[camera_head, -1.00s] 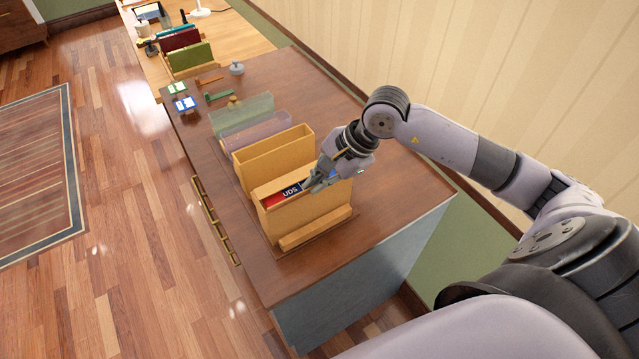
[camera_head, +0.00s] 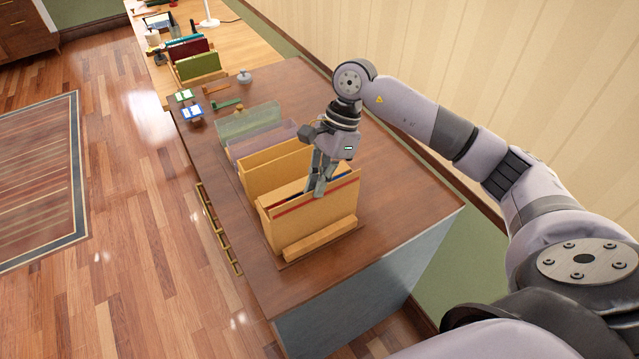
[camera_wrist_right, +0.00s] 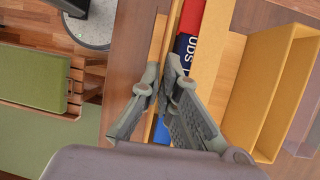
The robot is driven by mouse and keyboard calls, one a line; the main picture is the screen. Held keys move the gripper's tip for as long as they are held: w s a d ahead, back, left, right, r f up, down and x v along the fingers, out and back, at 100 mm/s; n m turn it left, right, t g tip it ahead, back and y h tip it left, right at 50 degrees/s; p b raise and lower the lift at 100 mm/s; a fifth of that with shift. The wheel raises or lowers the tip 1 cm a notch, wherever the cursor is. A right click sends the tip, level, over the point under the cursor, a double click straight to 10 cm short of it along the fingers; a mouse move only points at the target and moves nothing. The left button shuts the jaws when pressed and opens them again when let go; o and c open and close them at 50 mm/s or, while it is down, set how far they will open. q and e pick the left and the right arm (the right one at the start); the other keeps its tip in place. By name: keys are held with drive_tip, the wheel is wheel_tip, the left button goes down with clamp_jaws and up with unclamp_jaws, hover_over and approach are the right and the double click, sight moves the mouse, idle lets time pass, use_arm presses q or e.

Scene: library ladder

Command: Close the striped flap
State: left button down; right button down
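The front tan holder (camera_head: 305,222) stands upright on the dark cabinet top, with a red stripe (camera_head: 290,208) along its upper front. I cannot tell if this striped part is a separate flap. A red and blue lettered item (camera_wrist_right: 188,45) is inside the holder in the wrist view. My right gripper (camera_head: 315,192) points down at the holder's upper edge. Its fingers (camera_wrist_right: 162,66) are close together beside the lettered item; whether they grip an edge is unclear. My left gripper is out of view.
A second tan holder (camera_head: 272,168) and translucent holders (camera_head: 250,122) stand behind. A wooden bar (camera_head: 320,238) lies in front. Green and dark red folders (camera_head: 198,65) stand on the far desk. Bare cabinet top (camera_head: 395,185) lies to the right.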

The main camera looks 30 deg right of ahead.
drive_tip(key=c, duration=2.3)
unclamp_jaws()
drive_tip(key=o, duration=0.5)
drive_tip(key=shift+c, duration=0.2)
drive_tip(key=v, duration=1.2)
